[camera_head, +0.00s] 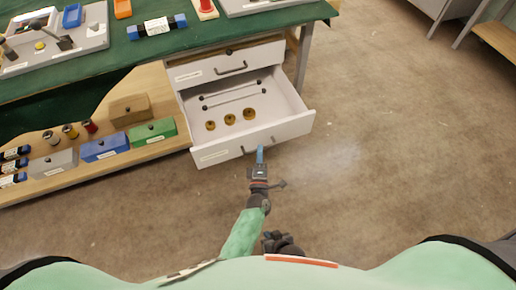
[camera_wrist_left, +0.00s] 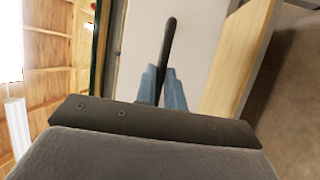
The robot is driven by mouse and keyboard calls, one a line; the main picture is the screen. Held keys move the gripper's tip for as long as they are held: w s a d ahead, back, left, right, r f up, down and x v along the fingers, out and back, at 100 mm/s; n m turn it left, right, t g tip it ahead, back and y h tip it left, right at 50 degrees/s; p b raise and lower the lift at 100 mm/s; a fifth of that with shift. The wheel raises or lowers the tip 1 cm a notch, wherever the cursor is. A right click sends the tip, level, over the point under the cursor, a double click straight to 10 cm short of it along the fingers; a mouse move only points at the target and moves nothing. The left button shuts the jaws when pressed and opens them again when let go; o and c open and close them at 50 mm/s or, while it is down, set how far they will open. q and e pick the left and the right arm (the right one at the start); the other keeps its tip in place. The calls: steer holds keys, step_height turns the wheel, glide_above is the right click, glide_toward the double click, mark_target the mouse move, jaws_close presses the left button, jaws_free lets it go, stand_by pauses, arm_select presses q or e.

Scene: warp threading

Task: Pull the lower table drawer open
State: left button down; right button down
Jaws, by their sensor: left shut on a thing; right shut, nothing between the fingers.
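The lower table drawer (camera_head: 215,157) is white and stands open, pulled out from under the green table. Inside it lie several brass rings (camera_head: 230,119) and two thin rods with dark ends (camera_head: 230,96). My left gripper (camera_head: 260,152) is at the drawer's front face. It is shut on the dark drawer handle, which shows between its blue fingers in the left wrist view (camera_wrist_left: 169,45). My right gripper (camera_head: 272,240) is lower, near my body, away from the drawer, shut and empty.
The green table top (camera_head: 210,38) carries trays and small parts. A wooden shelf (camera_head: 40,188) left of the drawers holds a blue box (camera_head: 105,149), a green box (camera_head: 153,133), a grey box and several spools. The brown floor (camera_head: 390,150) to the right is clear.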

arm_select(q)
steer(key=shift+s, duration=0.35)
steer(key=c, duration=1.5)
jaws_free()
steer(key=v, duration=0.7)
steer(key=shift+s+b, duration=0.3)
steer(key=shift+s, duration=0.05)
arm_select(e)
steer(key=shift+w+f, duration=0.1)
steer(key=shift+w, duration=0.25)
steer(key=shift+s, duration=0.15)
